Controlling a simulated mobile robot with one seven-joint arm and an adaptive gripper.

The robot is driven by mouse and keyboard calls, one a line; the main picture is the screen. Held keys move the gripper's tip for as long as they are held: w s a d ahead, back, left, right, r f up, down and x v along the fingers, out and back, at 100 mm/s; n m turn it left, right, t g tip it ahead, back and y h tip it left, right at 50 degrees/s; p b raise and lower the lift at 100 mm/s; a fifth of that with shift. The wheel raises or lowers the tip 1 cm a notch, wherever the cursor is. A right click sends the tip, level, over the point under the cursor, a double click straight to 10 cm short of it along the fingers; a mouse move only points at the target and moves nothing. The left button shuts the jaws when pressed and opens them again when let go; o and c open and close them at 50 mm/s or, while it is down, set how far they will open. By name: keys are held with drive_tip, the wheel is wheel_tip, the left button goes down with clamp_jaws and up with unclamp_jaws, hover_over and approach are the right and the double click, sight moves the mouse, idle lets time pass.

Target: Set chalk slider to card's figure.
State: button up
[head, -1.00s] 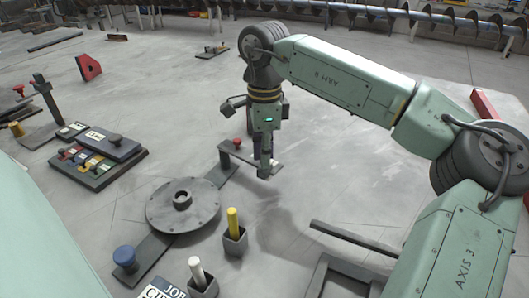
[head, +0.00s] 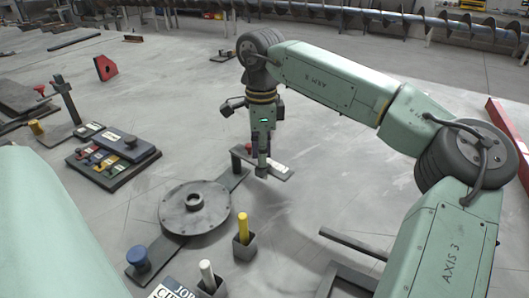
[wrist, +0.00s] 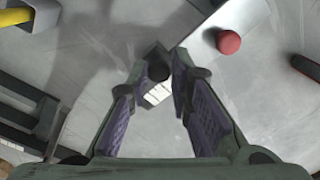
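My gripper (head: 262,172) points down over the floor near a flat plate (head: 268,160) with a red knob (head: 248,148) and a pale label. In the wrist view its two purple-padded fingers (wrist: 170,62) stand slightly apart, empty as far as shown. The red knob (wrist: 228,42) is right of the fingertips. A white peg (head: 207,272) stands in a dark square cup; a yellow peg (head: 243,226) stands in another. The job card (head: 172,290) is cut off at the bottom edge, its figure unreadable. I cannot tell which piece is the chalk slider.
A round grey flanged disc (head: 194,206) lies between the plate and a blue knob (head: 137,258). A panel with small coloured tabs (head: 100,164) is at left. Dark bars (head: 350,242) lie right of the cups. Open floor surrounds the plate's far side.

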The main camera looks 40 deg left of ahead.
drive_tip(key=o, duration=0.5)
drive_tip(key=shift+a, duration=0.15)
drive_tip(key=shift+c, duration=0.2)
drive_tip(key=shift+r, duration=0.1)
wheel_tip(320, 180, up, 12)
drive_tip(key=shift+s, duration=0.1)
idle(0.5)
